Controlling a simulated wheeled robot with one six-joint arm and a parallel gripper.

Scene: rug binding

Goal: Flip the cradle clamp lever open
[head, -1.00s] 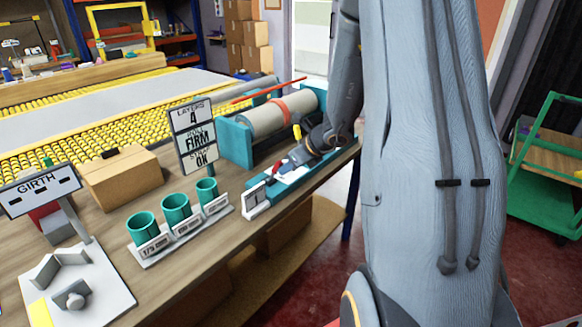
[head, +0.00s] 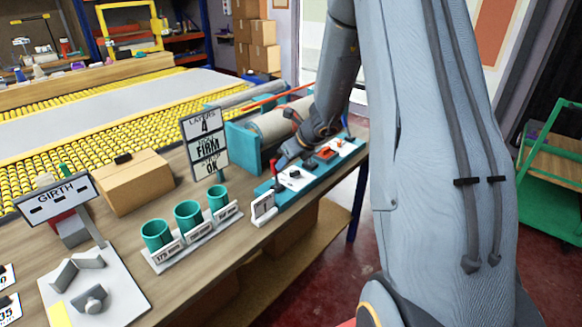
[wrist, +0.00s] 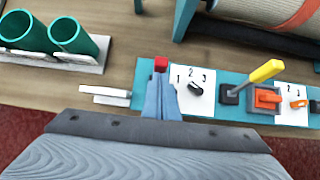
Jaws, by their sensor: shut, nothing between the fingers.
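A teal control strip (head: 268,188) lies along the table edge before the teal roll cradle (head: 243,148). A red-tipped lever (head: 273,163) stands at its left end; its red tip also shows in the wrist view (wrist: 160,64). A yellow-handled lever (wrist: 266,71) leans up to the right from a black base farther right on the strip. I cannot tell which one is the clamp lever. My gripper (head: 281,162) is shut and empty; in the wrist view its fingertips (wrist: 161,82) are right by the red tip, contact unclear. They hide the lever's lower part.
A black knob (wrist: 195,88) on a numbered plate and an orange switch (wrist: 267,98) sit on the strip. Teal cups (head: 188,215) and a small white sign (head: 263,208) stand to the left. A wrapped roll (wrist: 270,12) lies in the cradle behind.

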